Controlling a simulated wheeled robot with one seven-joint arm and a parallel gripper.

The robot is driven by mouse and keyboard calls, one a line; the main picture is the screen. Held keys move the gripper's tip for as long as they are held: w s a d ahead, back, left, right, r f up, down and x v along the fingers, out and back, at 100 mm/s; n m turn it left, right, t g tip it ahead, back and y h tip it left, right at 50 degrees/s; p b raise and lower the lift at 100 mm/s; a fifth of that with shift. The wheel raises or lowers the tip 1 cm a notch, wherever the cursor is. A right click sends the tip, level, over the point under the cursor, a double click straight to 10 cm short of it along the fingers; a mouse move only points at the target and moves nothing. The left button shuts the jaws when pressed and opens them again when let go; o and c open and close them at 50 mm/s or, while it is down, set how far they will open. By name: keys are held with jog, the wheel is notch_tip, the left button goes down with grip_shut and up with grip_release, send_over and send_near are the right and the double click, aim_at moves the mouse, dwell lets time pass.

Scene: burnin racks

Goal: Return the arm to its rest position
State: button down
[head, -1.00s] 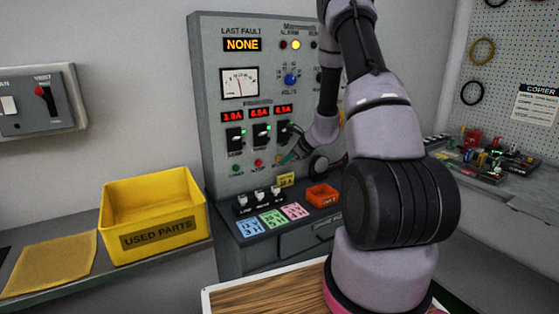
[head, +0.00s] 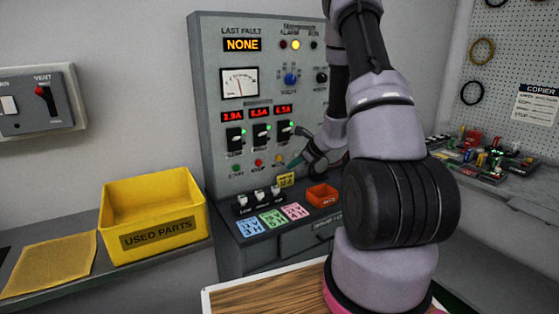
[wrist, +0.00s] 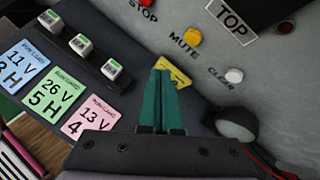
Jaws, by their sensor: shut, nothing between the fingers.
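My gripper (head: 290,163) is in front of the lower part of the grey control panel (head: 210,90), below the row of breaker switches. In the wrist view my gripper (wrist: 162,75) shows two green fingers pressed together with nothing between them. The fingertips overlap a small yellow tag (wrist: 176,72) in that view; I cannot tell whether they touch it. My arm (head: 385,110) rises from the base at the lower right and bends over toward the panel, hiding the panel's right side.
A yellow used parts bin (head: 150,205) and a yellow mat (head: 50,265) are on the left counter. An orange tray (head: 322,195) and coloured cards (head: 272,219) lie on the panel's ledge. A wooden board (head: 265,295) is at the front. The pegboard bench (head: 490,195) holds small parts at right.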

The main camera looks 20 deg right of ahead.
dwell(0.4)
jog(key=s+a+r+n+g+y, duration=0.1)
jog(key=s+a+r+n, duration=0.3)
jog(key=r, duration=0.4)
jog(key=s+a+r+n+y, duration=0.1)
jog(key=s+a+r+n, duration=0.3)
jog(key=r, duration=0.3)
jog(key=s+a+r+n+g+y, duration=0.1)
jog(key=s+a+r+n, duration=0.3)
jog(key=r, duration=0.4)
jog(key=s+r+n+h, duration=0.2)
jog(key=s+r+n, duration=0.3)
jog(key=s, duration=0.4)
jog(key=s+d+r+n+t+h, duration=0.1)
jog(key=s+r+n+h, duration=0.2)
jog(key=s, duration=0.6)
jog(key=shift+s+r+n+h, duration=0.2)
jog(key=shift+r+n+h, duration=0.1)
jog(key=shift+r+n, duration=0.7)
